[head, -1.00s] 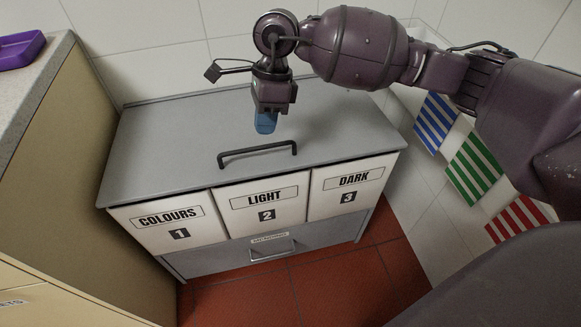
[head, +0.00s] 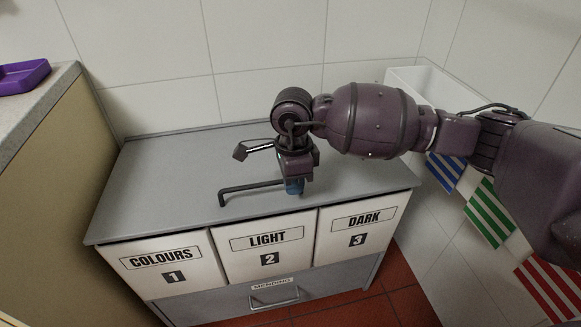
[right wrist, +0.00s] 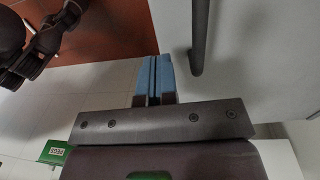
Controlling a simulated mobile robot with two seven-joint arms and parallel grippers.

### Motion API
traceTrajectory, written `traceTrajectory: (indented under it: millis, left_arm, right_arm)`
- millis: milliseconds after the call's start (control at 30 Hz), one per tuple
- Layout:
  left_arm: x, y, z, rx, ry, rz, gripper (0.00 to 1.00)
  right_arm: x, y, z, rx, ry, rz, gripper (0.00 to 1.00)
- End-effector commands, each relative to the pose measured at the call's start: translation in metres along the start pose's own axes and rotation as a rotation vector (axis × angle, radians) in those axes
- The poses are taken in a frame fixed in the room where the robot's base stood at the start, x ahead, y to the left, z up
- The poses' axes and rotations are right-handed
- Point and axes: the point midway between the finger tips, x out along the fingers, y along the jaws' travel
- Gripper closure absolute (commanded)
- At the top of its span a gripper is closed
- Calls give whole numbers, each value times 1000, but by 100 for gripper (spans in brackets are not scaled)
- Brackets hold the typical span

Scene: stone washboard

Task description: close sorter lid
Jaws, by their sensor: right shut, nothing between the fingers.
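The sorter is a grey cabinet with a flat grey lid (head: 180,180) that lies down over its bins in the head view. A black bar handle (head: 250,188) stands on the lid near its front edge. My right gripper (head: 294,188) is shut and empty, pointing down at the right end of the handle and hiding that end. In the right wrist view its blue fingertips (right wrist: 153,75) are pressed together beside the dark handle bar (right wrist: 199,40), with a gap between them. Whether the fingertips touch the lid cannot be told. My left gripper is not in view.
White bins labelled COLOURS (head: 165,268), LIGHT (head: 266,250) and DARK (head: 361,228) sit under the lid, above a grey drawer (head: 235,304). A counter with a purple tray (head: 24,77) stands at left. A white container (head: 405,80) and striped cloths are at right. Tiled wall stands behind.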

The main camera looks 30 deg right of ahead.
Motion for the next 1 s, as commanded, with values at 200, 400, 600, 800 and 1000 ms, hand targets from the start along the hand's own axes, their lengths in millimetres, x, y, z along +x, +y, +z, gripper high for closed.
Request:
traceTrajectory:
  millis: [200,400,600,800,1000]
  left_arm:
    - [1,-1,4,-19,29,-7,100]
    - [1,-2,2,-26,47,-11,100]
    - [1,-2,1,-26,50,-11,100]
    - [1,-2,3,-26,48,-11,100]
    - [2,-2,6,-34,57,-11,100]
  right_arm:
    - [30,0,0,1,2,6,100]
    - [35,0,0,1,0,0,100]
    - [34,0,0,1,-1,-2,100]
    - [40,0,0,1,0,1,100]
    - [73,1,0,1,2,6,100]
